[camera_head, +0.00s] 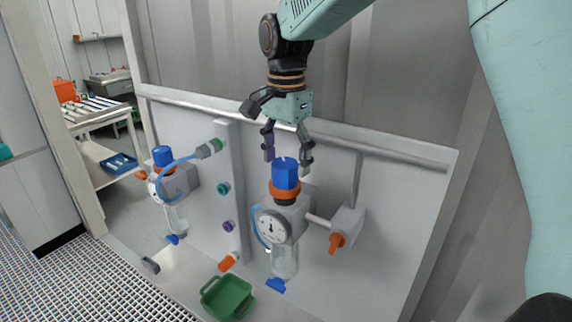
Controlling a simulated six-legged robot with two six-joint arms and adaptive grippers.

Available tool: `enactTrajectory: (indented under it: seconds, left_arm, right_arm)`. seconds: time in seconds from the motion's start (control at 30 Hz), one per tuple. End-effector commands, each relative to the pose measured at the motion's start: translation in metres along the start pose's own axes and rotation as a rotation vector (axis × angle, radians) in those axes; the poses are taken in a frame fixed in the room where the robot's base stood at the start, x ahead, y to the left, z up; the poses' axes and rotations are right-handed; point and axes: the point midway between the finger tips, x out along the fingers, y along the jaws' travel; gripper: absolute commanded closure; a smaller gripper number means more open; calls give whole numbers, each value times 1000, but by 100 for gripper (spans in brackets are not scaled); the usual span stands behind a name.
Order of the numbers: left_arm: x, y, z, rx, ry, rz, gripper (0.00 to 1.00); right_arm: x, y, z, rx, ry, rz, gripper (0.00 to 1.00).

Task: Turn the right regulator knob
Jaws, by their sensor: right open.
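The right regulator has a blue knob (286,175) on top, with an orange ring (285,190) under it. A round white dial gauge (270,227) sits on the front of its grey body, and a clear bowl (285,262) hangs below. My right gripper (287,163) points down just above the blue knob. Its fingers are open, one to each side of the knob's top, and hold nothing. I cannot tell whether a fingertip touches the knob. My left gripper is not in view.
A second regulator with a blue knob (163,156) stands at the left with a blue hose. An orange valve handle (336,243) sticks out at the right. A green tray (228,297) lies below. A grey rail (225,115) crosses the panel behind my gripper.

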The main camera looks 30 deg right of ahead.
Motion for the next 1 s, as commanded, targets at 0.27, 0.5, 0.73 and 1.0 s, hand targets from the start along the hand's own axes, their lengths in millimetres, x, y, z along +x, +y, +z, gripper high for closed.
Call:
enactTrajectory:
  seconds: [0.27,0.5,0.73,1.0]
  left_arm:
    - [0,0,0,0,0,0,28]
    - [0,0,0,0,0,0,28]
    - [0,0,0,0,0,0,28]
    - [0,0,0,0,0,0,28]
  right_arm:
    - [-59,-1,0,0,2,-5,29]
    - [-93,-1,0,0,2,-3,29]
    - [-102,0,0,0,0,0,29]
    - [-102,0,0,0,1,-1,29]
